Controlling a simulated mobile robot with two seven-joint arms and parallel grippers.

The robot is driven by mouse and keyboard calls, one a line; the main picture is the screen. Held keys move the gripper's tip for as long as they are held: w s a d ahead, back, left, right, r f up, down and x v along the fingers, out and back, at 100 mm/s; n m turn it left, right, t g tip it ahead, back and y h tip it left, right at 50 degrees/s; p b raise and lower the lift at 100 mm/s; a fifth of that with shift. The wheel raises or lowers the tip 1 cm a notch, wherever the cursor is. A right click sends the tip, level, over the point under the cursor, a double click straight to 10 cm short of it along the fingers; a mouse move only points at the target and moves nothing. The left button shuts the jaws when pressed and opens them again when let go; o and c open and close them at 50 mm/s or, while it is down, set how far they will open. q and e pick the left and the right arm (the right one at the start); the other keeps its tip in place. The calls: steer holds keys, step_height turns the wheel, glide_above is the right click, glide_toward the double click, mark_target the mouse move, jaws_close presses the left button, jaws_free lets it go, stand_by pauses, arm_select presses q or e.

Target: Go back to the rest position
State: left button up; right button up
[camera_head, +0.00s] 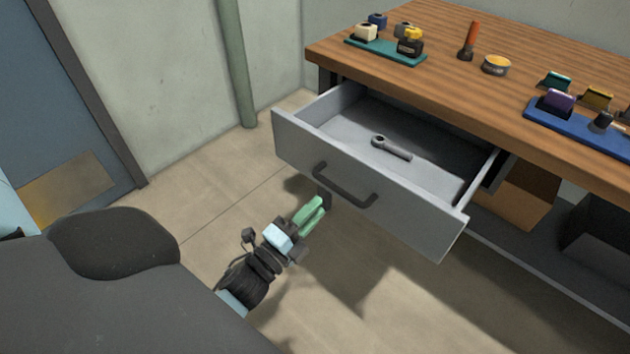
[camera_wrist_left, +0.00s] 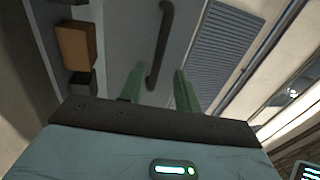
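My left gripper (camera_head: 313,212) has green fingers and is just below and in front of the drawer handle (camera_head: 345,187). In the left wrist view the two fingers (camera_wrist_left: 159,80) stand apart, with the dark handle (camera_wrist_left: 165,40) showing between and beyond them. Clear gaps show on both sides of the handle, so the gripper is open and holds nothing. I cannot tell how far the fingertips are from the handle. The grey drawer (camera_head: 305,150) is pulled open under the workbench. My right gripper is in neither view.
A wrench-like tool (camera_head: 391,148) lies in the drawer. The wooden workbench (camera_head: 450,90) carries a teal tray (camera_head: 385,51), an orange-handled tool (camera_head: 468,40), a round tin (camera_head: 496,65) and a blue tray (camera_head: 560,126). A cardboard box (camera_head: 515,195) is below. Floor left of the drawer is clear.

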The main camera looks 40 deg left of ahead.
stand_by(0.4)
